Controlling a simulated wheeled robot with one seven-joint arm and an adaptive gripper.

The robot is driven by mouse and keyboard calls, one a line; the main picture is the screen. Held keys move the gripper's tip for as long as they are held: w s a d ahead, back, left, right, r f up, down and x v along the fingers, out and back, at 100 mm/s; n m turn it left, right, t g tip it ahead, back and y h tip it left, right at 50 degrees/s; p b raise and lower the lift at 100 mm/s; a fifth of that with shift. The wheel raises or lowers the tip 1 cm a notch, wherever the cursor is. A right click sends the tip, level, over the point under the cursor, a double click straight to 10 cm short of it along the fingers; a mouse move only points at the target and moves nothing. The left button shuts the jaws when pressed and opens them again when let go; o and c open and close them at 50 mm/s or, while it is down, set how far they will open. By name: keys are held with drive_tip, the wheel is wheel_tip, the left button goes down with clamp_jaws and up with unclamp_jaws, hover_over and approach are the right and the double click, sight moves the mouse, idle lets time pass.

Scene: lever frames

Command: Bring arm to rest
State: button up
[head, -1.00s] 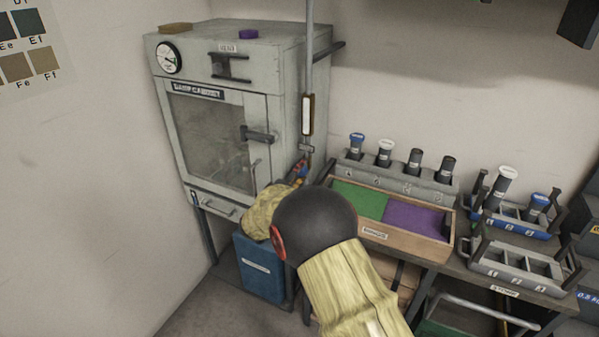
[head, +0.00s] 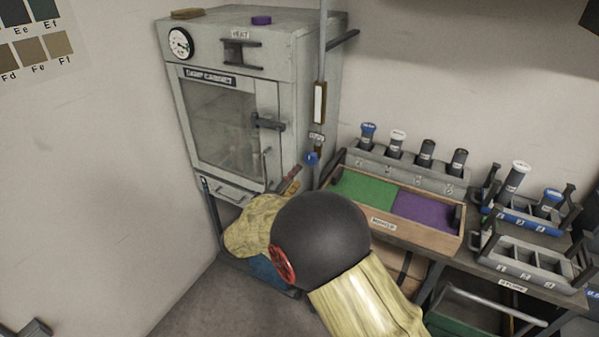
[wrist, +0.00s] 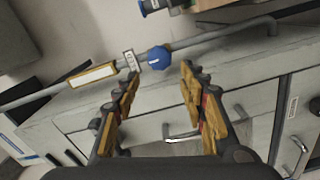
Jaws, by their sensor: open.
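My arm, in pale yellow sleeves with a dark round joint, reaches toward the cabinet in the head view. My gripper (head: 293,180) is small there and partly hidden by the arm. In the wrist view my gripper (wrist: 160,78) shows two orange-yellow fingers spread apart with nothing between them. A blue knob (wrist: 155,58) on a grey rod is just beyond the fingertips, seemingly clear of them. The blue knob (head: 312,158) also shows in the head view, at the lower end of the upright rod beside the cabinet.
The grey cabinet (head: 262,70) has its glazed door shut. Right of my arm, a wooden tray (head: 430,238) holds green and purple sections, with a rack of capped tubes (head: 385,168) behind. More racks (head: 525,262) stand at right. A blue bin (head: 268,270) is below.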

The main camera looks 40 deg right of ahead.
drive_tip(key=shift+s+a, duration=0.2)
drive_tip(key=shift+a, duration=0.15)
idle(0.4)
